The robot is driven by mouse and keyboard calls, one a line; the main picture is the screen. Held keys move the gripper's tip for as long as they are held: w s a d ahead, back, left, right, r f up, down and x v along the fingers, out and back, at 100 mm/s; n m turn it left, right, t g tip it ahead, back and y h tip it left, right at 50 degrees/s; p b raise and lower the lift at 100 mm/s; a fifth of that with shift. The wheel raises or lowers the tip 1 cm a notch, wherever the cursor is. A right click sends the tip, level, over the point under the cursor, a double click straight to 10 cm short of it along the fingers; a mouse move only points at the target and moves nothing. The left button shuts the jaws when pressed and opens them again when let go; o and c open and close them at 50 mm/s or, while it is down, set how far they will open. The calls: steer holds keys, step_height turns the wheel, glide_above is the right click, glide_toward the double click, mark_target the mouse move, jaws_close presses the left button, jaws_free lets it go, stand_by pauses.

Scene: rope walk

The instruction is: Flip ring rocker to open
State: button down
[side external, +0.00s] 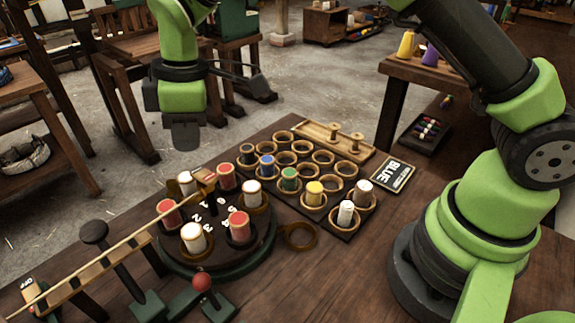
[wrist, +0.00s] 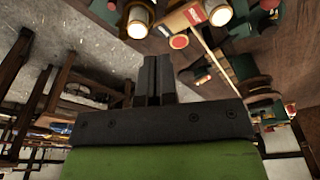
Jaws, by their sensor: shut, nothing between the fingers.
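My gripper (side external: 186,140) hangs in the air at the upper left of the side view, apart from the table and touching nothing. Its two fingers (wrist: 152,78) are together and empty in the wrist view. A small rocker-like piece marked OFF (side external: 33,294) stands at the lower left of the side view; I cannot tell whether it is the ring rocker. A brown open ring (side external: 300,236) juts from the right side of the round turntable (side external: 180,257). No label reading open is legible.
Red and white spools, including a red one (side external: 239,227), stand on the turntable. A slanted wooden rail (side external: 115,247), a black-knobbed lever (side external: 94,233) and a red-knobbed lever (side external: 202,282) are in front. A rack of rings (side external: 339,219) holds several spools beside a BLUE sign (side external: 391,174).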

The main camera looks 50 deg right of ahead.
steer(key=shift+r, duration=2.25)
